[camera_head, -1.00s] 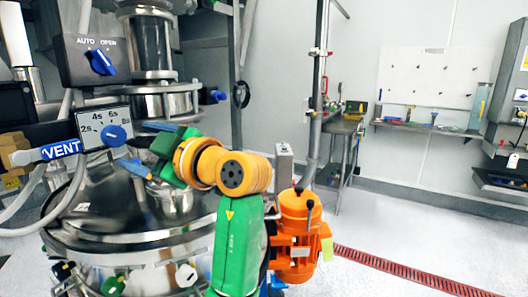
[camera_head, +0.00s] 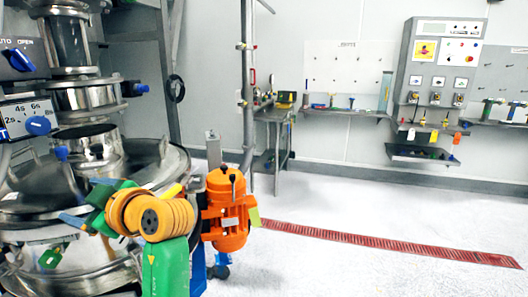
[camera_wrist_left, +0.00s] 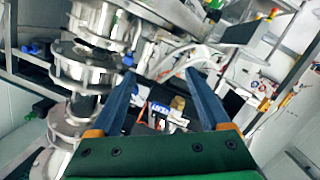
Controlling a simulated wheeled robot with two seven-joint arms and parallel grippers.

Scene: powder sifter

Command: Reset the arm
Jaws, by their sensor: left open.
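My left arm, green with an orange wrist, stands in front of the steel sifter vessel (camera_head: 165,160) in the head view. My left gripper (camera_head: 85,202) points left, over the front of the vessel lid. In the left wrist view, the left gripper (camera_wrist_left: 158,78) has its two blue fingers wide apart with nothing between them. Whether it touches the lid is unclear. My right gripper is not in view.
An orange motor (camera_head: 227,210) stands just right of my arm. A timer dial box (camera_head: 28,118) is at the left edge. A steel side table (camera_head: 275,115) and a wall control panel (camera_head: 440,80) are farther back. The white floor (camera_head: 370,215) at right is open, with a red drain strip (camera_head: 385,245).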

